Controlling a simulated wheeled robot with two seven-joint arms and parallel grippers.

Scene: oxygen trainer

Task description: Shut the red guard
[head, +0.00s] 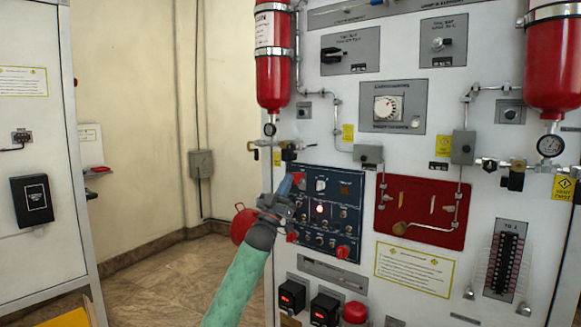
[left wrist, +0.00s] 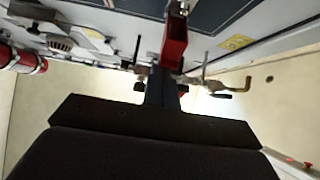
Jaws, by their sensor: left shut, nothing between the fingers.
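The blue control panel (head: 350,190) with switches and a lit indicator is on the white trainer wall in the head view. My left gripper (head: 287,188) is in front of its upper left corner, fingers shut and empty. A small red part, seemingly the red guard (head: 298,177), shows at the fingertips, partly hidden by them. In the left wrist view a red channel-shaped piece (left wrist: 175,38), likely the same guard, stands out from the panel just beyond my left gripper (left wrist: 163,82). I cannot tell if they touch. My right gripper is not in view.
A red round part (head: 243,226) sits at the trainer's left edge, behind my left arm. A red board (head: 420,207) with pipes is right of the panel. Red cylinders (head: 273,60) hang above. Floor (head: 180,270) to the left is clear.

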